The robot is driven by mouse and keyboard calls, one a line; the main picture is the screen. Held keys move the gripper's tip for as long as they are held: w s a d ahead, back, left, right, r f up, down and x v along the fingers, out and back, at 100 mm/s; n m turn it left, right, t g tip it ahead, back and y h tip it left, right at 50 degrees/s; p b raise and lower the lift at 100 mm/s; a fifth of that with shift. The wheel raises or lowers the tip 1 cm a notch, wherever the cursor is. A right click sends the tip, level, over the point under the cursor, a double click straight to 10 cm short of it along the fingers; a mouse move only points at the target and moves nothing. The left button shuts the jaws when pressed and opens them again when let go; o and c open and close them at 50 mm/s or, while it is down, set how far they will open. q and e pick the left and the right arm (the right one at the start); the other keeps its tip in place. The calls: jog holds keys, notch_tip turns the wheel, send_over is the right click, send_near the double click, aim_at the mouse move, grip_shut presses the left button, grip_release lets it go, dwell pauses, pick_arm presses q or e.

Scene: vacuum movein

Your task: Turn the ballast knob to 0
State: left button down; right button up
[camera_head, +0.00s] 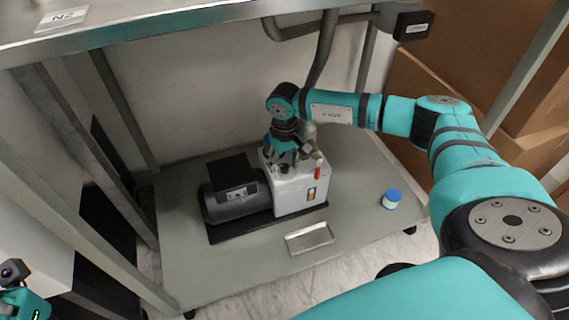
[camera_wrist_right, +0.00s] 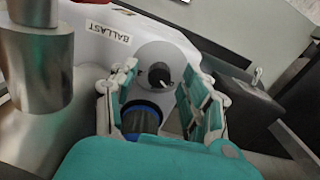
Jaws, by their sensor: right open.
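The vacuum pump (camera_head: 288,190) has a white body and a dark motor, and stands on the lower shelf. In the right wrist view, the black ballast knob (camera_wrist_right: 159,75) sits on a round grey plate, with a white pointer mark aimed to the lower right. The "BALLAST" label (camera_wrist_right: 108,31) is to its upper left. My right gripper (camera_wrist_right: 158,88) is open, its fingers on either side of the knob with gaps visible. In the head view my right gripper (camera_head: 287,160) is over the pump's top and hides the knob. No scale numbers are readable.
A dark cylinder with a blue ring (camera_wrist_right: 141,118) shows between the finger bases. A metal tray (camera_head: 310,238) and a blue-lidded jar (camera_head: 391,199) stand on the shelf (camera_head: 200,275). The upper shelf (camera_head: 170,25) and frame legs surround the area. Part of my left arm shows at lower left.

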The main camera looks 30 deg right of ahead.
aim_at(285, 167)
notch_tip(285, 167, up, 12)
dwell(0.5)
jog(key=shift+s+f, duration=0.1)
dwell(0.4)
